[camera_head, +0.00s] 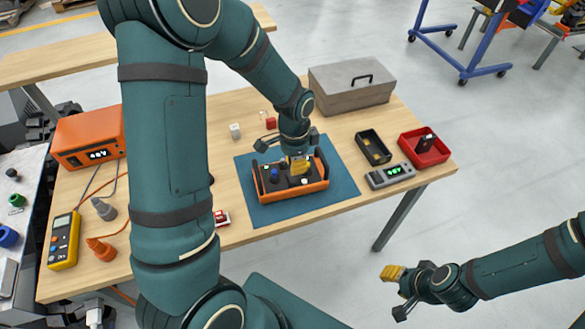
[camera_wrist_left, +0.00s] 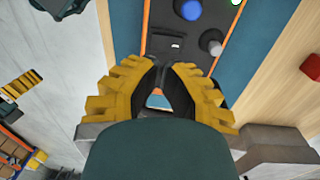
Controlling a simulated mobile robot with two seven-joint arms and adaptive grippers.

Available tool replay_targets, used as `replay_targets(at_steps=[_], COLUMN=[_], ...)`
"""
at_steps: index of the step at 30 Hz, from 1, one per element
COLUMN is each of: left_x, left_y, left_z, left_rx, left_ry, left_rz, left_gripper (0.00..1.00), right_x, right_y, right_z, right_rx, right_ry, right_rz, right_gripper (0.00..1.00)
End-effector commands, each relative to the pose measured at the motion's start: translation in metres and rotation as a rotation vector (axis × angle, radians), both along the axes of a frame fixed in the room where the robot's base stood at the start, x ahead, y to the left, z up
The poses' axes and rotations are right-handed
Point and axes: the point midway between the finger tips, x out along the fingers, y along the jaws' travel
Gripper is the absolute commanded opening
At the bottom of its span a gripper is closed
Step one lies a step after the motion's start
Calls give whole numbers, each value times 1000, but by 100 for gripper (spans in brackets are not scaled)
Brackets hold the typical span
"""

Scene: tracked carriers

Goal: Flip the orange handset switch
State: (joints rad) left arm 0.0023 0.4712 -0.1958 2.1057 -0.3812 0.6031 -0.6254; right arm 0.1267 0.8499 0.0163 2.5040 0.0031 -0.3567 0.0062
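The handset (camera_head: 263,195) is a black panel in an orange housing, lying on a blue mat on the wooden table. It carries a blue button (camera_head: 274,174) and grey knobs. In the left wrist view the panel (camera_wrist_left: 165,25) shows the blue button (camera_wrist_left: 190,10), a grey knob (camera_wrist_left: 212,42) and a small white mark. My left gripper (camera_head: 299,165) is over the handset's right part, pointing down, its yellow fingers together. The fingers (camera_wrist_left: 167,72) hide what lies under their tips; no switch shows clearly. My right gripper (camera_head: 390,272) hangs off the table's front right, its yellow fingers together and empty.
A grey toolbox (camera_head: 350,95) stands behind the blue mat (camera_head: 342,181). To the right are a black tray (camera_head: 362,143), a red bin (camera_head: 440,152) and a grey meter (camera_head: 377,180). An orange unit (camera_head: 70,142) and a yellow multimeter (camera_head: 62,245) are at left.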

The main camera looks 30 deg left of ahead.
Motion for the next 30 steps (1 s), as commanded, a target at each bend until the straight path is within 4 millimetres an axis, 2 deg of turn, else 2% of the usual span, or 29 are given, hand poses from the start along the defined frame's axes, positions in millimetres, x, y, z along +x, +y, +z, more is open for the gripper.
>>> replay_targets(at_steps=[1, 6, 12, 18, 30], left_x=[2, 6, 8, 8, 8], left_y=[2, 6, 8, 9, 9], left_z=[15, 50, 78, 87, 87], left_rx=[-1, 1, 0, 2, 2], left_ry=[-8, -8, -7, -6, -6], left_rz=[1, 2, 2, 1, 1], left_gripper=[0, 0, 0, 0, 0], right_x=[1, 3, 5, 5, 5], right_y=[0, -1, -1, -1, -1], right_z=[3, 8, 13, 14, 14], right_rx=[-1, -2, -3, -3, -3], right_ry=[0, -6, -10, -12, -12], right_rz=[-1, -7, -9, -11, -10], right_gripper=[40, 40, 40, 40, 40])
